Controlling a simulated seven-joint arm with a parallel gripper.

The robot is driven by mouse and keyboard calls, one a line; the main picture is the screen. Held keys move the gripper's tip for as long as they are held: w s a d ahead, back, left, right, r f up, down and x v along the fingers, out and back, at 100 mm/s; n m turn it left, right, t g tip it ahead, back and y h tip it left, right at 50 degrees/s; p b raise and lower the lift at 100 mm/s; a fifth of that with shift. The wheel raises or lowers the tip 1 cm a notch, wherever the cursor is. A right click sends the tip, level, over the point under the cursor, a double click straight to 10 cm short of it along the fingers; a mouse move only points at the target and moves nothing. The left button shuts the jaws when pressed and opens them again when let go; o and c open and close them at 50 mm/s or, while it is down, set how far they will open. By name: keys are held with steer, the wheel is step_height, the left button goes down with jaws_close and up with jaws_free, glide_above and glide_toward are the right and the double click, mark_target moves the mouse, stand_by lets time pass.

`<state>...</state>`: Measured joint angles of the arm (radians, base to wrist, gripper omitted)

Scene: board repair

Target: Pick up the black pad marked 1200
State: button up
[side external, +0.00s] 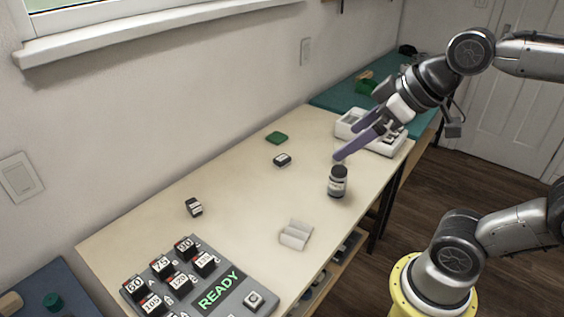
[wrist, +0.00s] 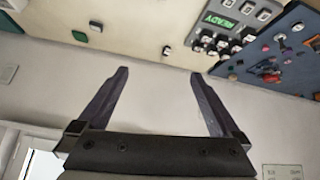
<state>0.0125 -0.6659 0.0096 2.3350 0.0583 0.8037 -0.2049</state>
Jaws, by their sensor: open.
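Two small dark blocks with pale label faces lie apart on the cream table; their markings are too small to read, so I cannot tell which is marked 1200. One dark block (side external: 282,160) is at the middle back, near a green pad (side external: 276,138). The other dark block (side external: 194,207) is further left, nearer the keyed panel. The wrist view also shows a dark block (wrist: 96,26) and the green pad (wrist: 80,36). My gripper (side external: 348,142) is open and empty, raised above the table's right part; its spread fingers also show in the wrist view (wrist: 158,72).
A dark bottle (side external: 337,183) stands below my fingers. A white holder (side external: 296,234) sits near the front edge. A grey panel (side external: 235,305) with black numbered blocks and a READY display is at front left. A white device (side external: 385,143) stands at the right end.

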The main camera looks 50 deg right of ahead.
steer(key=w+d+r, duration=0.1)
steer(key=w+r, duration=0.2)
steer(key=w, duration=0.4)
steer(key=m+g+h, duration=0.1)
steer(key=m+g, duration=0.2)
glide_above(283, 158)
steer(key=s, duration=0.3)
steer(key=f, duration=3.3)
steer(key=shift+s+a+f, duration=0.1)
steer(key=shift+a+f, duration=0.25)
steer(key=shift+f, duration=0.05)
steer(key=shift+w+x, duration=0.1)
steer(key=shift+x, duration=1.5)
steer(key=shift+w+x, duration=0.15)
steer(key=shift+x, duration=1.45)
steer(key=shift+d+r, duration=0.1)
steer(key=shift+d, duration=0.05)
steer(key=c, duration=1.3)
